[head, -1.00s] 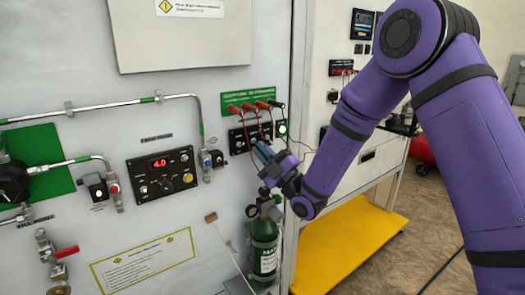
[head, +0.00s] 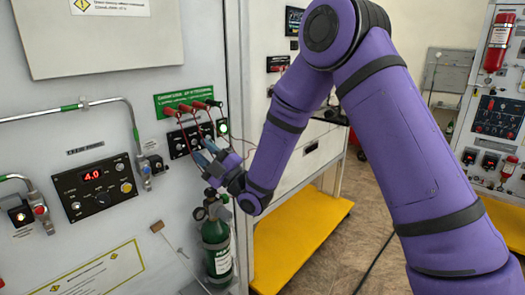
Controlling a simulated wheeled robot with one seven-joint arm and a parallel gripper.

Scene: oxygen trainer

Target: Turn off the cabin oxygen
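A panel with a green sign (head: 183,100) is on the grey wall. A green-lit switch (head: 222,127) is at the row's right end. A green oxygen bottle (head: 216,245) with a gauge stands below. My gripper (head: 207,155) is in front of the wall, just under the switch row and above the bottle's valve. Its blue fingertips are small and partly overlapped; their gap and any contact are unclear.
A black panel with a red 4.0 readout (head: 93,188) is at the left, beside metal pipes (head: 70,108). A yellow platform (head: 300,240) is at lower middle. A fire extinguisher (head: 498,45) and another control panel (head: 497,115) are at the right. Floor between is open.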

